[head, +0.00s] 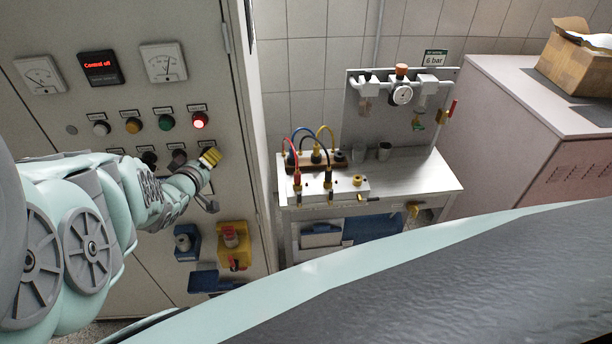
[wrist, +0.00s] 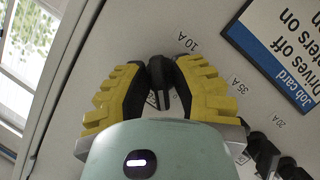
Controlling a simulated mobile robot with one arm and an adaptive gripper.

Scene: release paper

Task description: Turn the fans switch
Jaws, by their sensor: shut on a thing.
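My gripper (head: 210,157) is at the right end of the row of black rotary switches on the grey control cabinet (head: 225,105). In the wrist view, my gripper's yellow and black fingers (wrist: 160,75) are shut on a black switch knob (wrist: 158,92), one finger on each side. The fingers and the wrist housing hide part of the knob. Labels around it read 10 A and 35 A. In the head view, my gripper covers this switch. Two other black switches (head: 149,157) (head: 179,156) sit to its left. I cannot read the switch name labels.
Above the switches are several indicator lamps, with a red one (head: 200,120) lit, and a display (head: 100,68) reading "Control off". A job card (wrist: 280,45) is beside the switch. Blue and yellow sockets (head: 233,245) sit below. A workbench (head: 420,180) stands to the right.

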